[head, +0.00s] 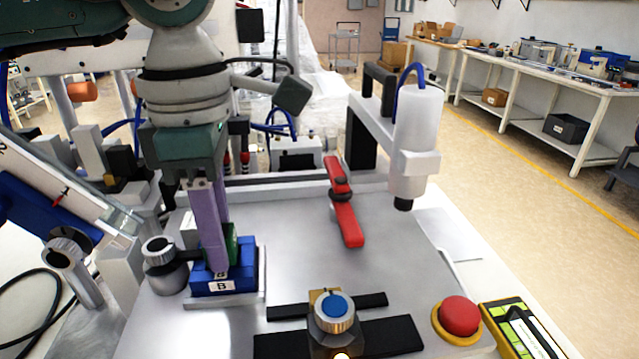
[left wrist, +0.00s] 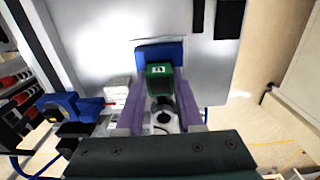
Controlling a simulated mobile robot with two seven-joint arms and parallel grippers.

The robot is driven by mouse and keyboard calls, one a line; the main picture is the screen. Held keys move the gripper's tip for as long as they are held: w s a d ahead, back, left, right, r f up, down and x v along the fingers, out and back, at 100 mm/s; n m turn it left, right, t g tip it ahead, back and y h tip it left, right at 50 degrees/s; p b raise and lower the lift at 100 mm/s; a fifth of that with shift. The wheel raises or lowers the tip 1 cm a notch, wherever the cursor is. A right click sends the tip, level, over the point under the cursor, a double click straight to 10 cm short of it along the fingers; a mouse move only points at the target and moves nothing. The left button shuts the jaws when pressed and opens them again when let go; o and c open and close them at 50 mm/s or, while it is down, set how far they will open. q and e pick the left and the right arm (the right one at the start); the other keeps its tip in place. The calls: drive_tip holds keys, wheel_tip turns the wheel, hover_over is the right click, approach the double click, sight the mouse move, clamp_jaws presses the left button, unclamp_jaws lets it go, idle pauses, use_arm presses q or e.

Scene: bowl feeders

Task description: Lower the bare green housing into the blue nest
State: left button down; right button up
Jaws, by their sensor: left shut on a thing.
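My left gripper (head: 217,262) comes down from above with its two purple fingers shut on the green housing (head: 234,243). The blue nest (head: 247,272), labelled B, stands on the metal plate directly under the fingertips. The housing is at the nest's top; the fingers hide much of it, and I cannot tell how deep it sits. In the left wrist view the green housing (left wrist: 160,71) is between the purple fingers, against the blue nest (left wrist: 158,49). My right gripper is not in view.
A round clamp knob (head: 160,252) stands just left of the nest. A red lever (head: 345,205), a white cylinder tool (head: 415,140), a blue-topped knob (head: 335,308) and a red button (head: 460,313) are to the right. The plate between them is clear.

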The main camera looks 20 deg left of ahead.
use_arm(q)
drive_tip(key=shift+f, duration=0.2)
drive_tip(key=shift+c, duration=2.3)
unclamp_jaws()
